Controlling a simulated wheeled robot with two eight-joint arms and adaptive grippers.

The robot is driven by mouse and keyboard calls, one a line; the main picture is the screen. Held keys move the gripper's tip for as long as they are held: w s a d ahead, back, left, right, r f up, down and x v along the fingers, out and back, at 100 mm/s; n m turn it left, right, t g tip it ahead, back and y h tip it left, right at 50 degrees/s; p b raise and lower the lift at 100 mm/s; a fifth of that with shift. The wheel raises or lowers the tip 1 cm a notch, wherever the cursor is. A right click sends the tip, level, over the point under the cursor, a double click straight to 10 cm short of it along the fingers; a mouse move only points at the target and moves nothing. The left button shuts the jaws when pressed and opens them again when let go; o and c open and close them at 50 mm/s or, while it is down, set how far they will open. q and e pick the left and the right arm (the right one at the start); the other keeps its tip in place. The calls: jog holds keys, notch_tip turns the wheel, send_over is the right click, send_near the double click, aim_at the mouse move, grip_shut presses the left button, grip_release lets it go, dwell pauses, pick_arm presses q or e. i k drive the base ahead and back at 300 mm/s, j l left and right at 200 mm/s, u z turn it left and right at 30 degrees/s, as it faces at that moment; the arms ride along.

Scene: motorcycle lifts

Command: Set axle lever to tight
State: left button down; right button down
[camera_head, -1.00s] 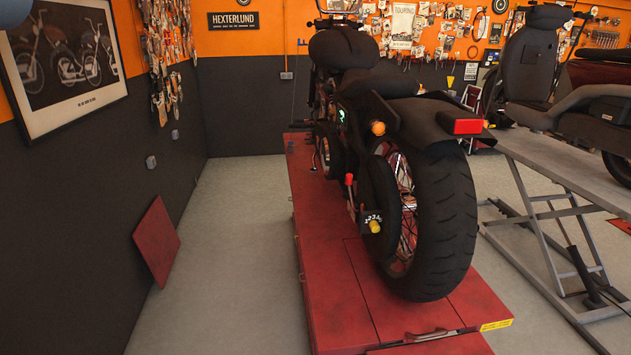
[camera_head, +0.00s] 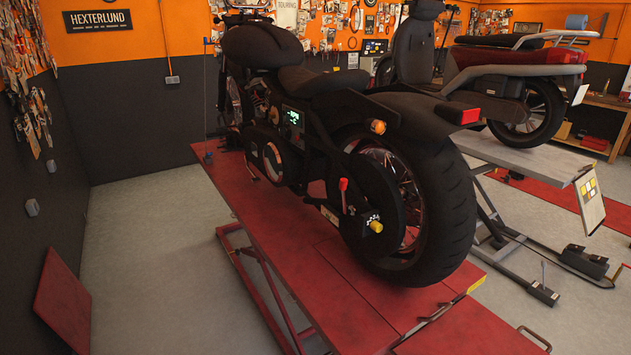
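A black motorcycle (camera_head: 330,130) stands upright on a red lift (camera_head: 300,235), its rear wheel (camera_head: 440,215) towards me. Near the rear axle is a lever with a red grip (camera_head: 343,184), pointing up. Just right of and below it, a yellow axle end (camera_head: 376,226) sits beside a small black plate (camera_head: 362,220) with white marks, too small to read. I cannot tell which setting the lever is at. Neither of my grippers is in view.
A second lift (camera_head: 530,160) with another motorcycle (camera_head: 510,85) stands at the right. A red panel (camera_head: 63,305) leans near the left wall. The grey floor (camera_head: 165,230) between that wall and the red lift is clear.

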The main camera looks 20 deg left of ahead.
aim_at(344, 181)
jog(key=i+j, duration=0.2)
jog(key=i+j+z, duration=0.1)
jog(key=j, duration=0.35)
jog(key=i+j, duration=0.25)
jog(key=i+j+z, duration=0.1)
jog(key=j, duration=0.3)
jog(key=i, duration=0.05)
